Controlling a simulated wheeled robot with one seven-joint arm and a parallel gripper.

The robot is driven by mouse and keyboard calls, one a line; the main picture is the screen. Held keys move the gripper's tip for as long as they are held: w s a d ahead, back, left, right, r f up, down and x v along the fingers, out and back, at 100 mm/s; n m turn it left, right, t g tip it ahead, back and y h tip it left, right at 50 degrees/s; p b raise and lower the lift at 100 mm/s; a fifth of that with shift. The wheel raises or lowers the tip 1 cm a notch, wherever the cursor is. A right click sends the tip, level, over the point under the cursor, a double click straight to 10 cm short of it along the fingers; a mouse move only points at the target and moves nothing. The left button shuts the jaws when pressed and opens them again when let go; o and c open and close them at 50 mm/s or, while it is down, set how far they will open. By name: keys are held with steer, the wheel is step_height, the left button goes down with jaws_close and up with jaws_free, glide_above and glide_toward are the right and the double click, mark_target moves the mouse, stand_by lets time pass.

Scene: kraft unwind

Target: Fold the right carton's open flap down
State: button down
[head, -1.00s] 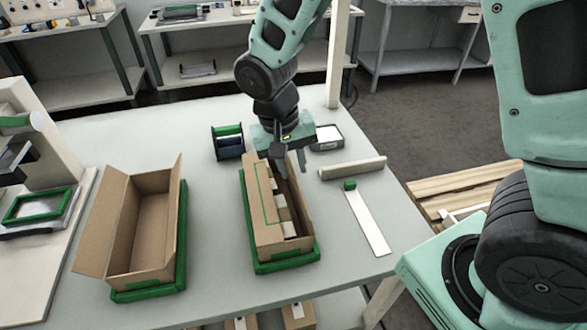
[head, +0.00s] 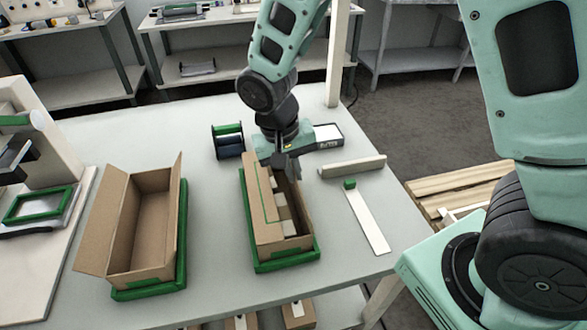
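The right carton (head: 262,226) is a brown box in a green tray (head: 285,265) near the middle of the table. A panel with a green outline lies along its left side. Several pale blocks (head: 283,211) show in the opening to the right of that panel. My gripper (head: 286,172) points down over the carton's far end. Its fingers overlap in this view, so their gap and any contact with the cardboard are unclear. The far end of the carton is partly hidden behind the gripper.
The left carton (head: 118,232) stands open in another green tray (head: 150,293). Right of the right carton lie a pale bar (head: 352,167) and a white strip with a green end (head: 368,222).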

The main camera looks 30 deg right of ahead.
steer(key=shift+w+a+f+g+h+p, duration=0.15)
steer(key=shift+a+f+g+h, duration=0.3)
steer(key=shift+h, duration=1.15)
steer(key=shift+w+a+f+g+h+p, duration=0.1)
steer(key=shift+a+f+g+h+p, duration=0.35)
steer(key=shift+h, duration=1.15)
steer(key=shift+w+a+f+g+h+b, duration=0.15)
steer(key=shift+a+h, duration=0.55)
steer(key=shift+h, duration=0.9)
steer(key=shift+s, duration=0.1)
steer(key=c, duration=1.6)
jaws_free()
steer(key=shift+f, duration=0.1)
steer(key=shift+c, duration=0.2)
